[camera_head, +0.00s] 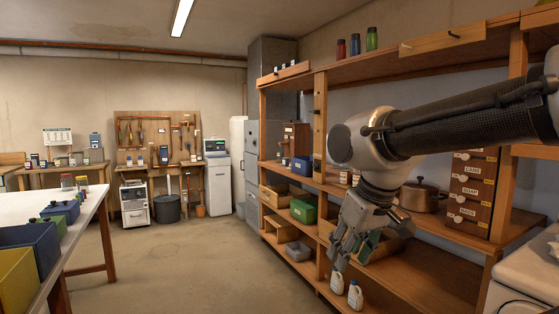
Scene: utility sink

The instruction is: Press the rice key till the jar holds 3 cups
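My gripper (350,246) hangs fingers-down in front of the wooden shelving on the right. A green shape shows right behind its fingers, and I cannot tell whether the fingers are open or shut. I cannot make out a key marked rice or the jar being filled. Three lidded jars, red (341,49), blue (355,45) and green (371,39), stand on the top shelf, far above my gripper; their contents cannot be read. A white machine with a small screen (215,146) stands at the back wall, too small to read.
The wooden shelving holds a copper pot (423,197), a labelled drawer cabinet (472,190) and a green bin (302,211). White bottles (355,295) stand low, below my gripper. A white table (97,194) with bins is at left. The middle floor is clear.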

